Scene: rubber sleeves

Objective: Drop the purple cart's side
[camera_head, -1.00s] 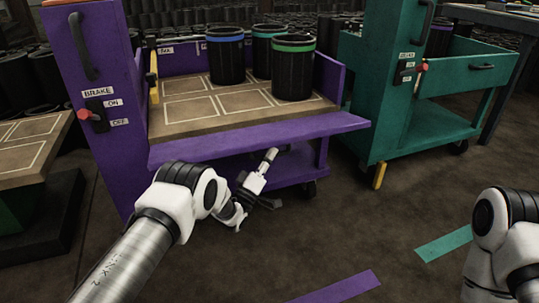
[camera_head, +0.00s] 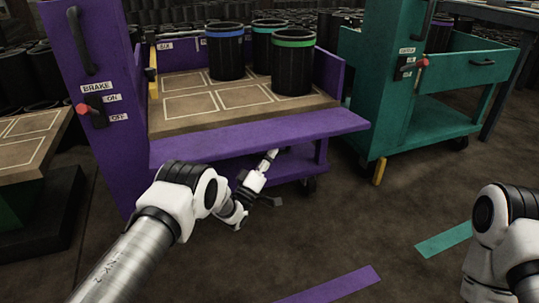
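The purple cart (camera_head: 95,150) stands left of centre, with a deck of outlined squares. Its front side panel (camera_head: 265,136) is tipped outward along the deck's near edge, leaving the deck front uncovered. Several black cylinders with coloured rims (camera_head: 293,75) stand upright at the deck's right. A yellow latch (camera_head: 152,82) is at the deck's left end. My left gripper (camera_head: 266,178) is low in front of the cart, its tip close under the panel's lower edge; I cannot tell whether it touches or how far its fingers are apart. My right gripper is outside the view.
A teal cart (camera_head: 395,110) stands to the right. A wooden-topped stand (camera_head: 30,150) is at the left edge. Purple (camera_head: 330,285) and teal (camera_head: 445,241) strips lie on the floor. A brake switch (camera_head: 95,115) is on the purple cart's post. The floor in front is clear.

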